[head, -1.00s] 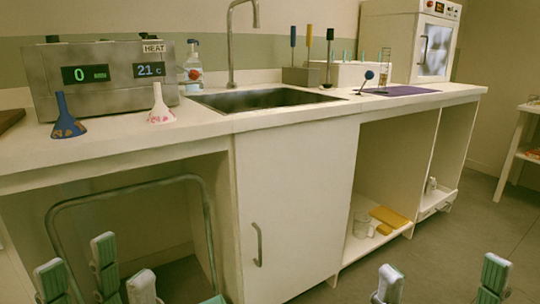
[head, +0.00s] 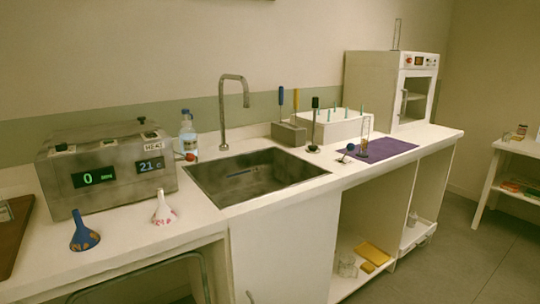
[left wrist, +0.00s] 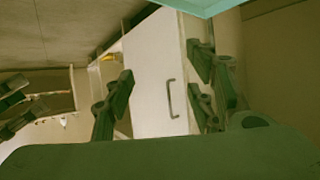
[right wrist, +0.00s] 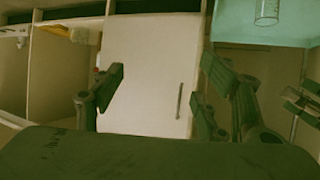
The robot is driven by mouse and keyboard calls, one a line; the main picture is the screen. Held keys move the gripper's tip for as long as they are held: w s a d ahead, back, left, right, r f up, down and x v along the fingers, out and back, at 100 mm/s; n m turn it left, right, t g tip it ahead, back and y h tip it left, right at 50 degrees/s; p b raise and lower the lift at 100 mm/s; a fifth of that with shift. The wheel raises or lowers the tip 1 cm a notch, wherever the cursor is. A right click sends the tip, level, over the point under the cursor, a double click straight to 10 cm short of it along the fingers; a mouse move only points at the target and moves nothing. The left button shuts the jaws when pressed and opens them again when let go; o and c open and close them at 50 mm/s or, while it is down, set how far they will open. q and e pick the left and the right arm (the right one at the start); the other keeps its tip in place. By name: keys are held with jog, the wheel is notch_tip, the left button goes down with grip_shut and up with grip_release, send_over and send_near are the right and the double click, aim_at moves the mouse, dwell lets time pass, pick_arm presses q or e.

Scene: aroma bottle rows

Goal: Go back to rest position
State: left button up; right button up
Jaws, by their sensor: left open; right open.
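My left gripper (left wrist: 162,78) shows in the left wrist view with its fingers spread and nothing between them. The white cabinet door (left wrist: 158,85) with its handle is behind the gap. My right gripper (right wrist: 160,78) shows in the right wrist view, also spread and empty, with the same kind of white door (right wrist: 155,75) behind it. Neither gripper shows in the head view. In both wrist views the grippers look apart from the door.
The white counter (head: 125,230) carries a heater box (head: 108,170), blue funnel (head: 84,234), white funnel (head: 164,209) and bottle (head: 188,135). A sink (head: 250,180), purple mat (head: 382,148) and oven (head: 392,88) stand along it. A glass vessel (right wrist: 267,12) is at the right wrist view's top.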

pick_arm(q)
jog(key=s+a+f+g+y+p, duration=0.1)
jog(key=s+a+f+g+p, duration=0.2)
jog(key=s, duration=0.8)
jog(key=s+a+f+g+y+p, duration=0.1)
jog(key=s+a+f+g+p, duration=0.2)
jog(key=s, duration=0.8)
jog(key=s+a+f+g+y+p, duration=0.1)
jog(key=s+a+f+g+p, duration=0.2)
jog(key=s, duration=0.8)
jog(key=shift+a+f+n+g+p, duration=0.2)
jog(key=shift+n+g+p, duration=0.1)
jog(key=shift+g+p, duration=0.65)
pick_arm(e)
jog(key=s+d+f+g+h, duration=0.1)
jog(key=s+d+f+g, duration=0.2)
jog(key=s, duration=0.8)
jog(key=s+d+f+g+h, duration=0.1)
jog(key=s+d+f+g, duration=0.2)
jog(key=s, duration=0.8)
jog(key=s+d+f+g+h, duration=0.1)
jog(key=s+d+f+g, duration=0.2)
jog(key=s, duration=0.8)
jog(key=shift+d+f+m+g, duration=0.2)
jog(key=shift+m+g, duration=0.1)
jog(key=shift+g, duration=0.8)
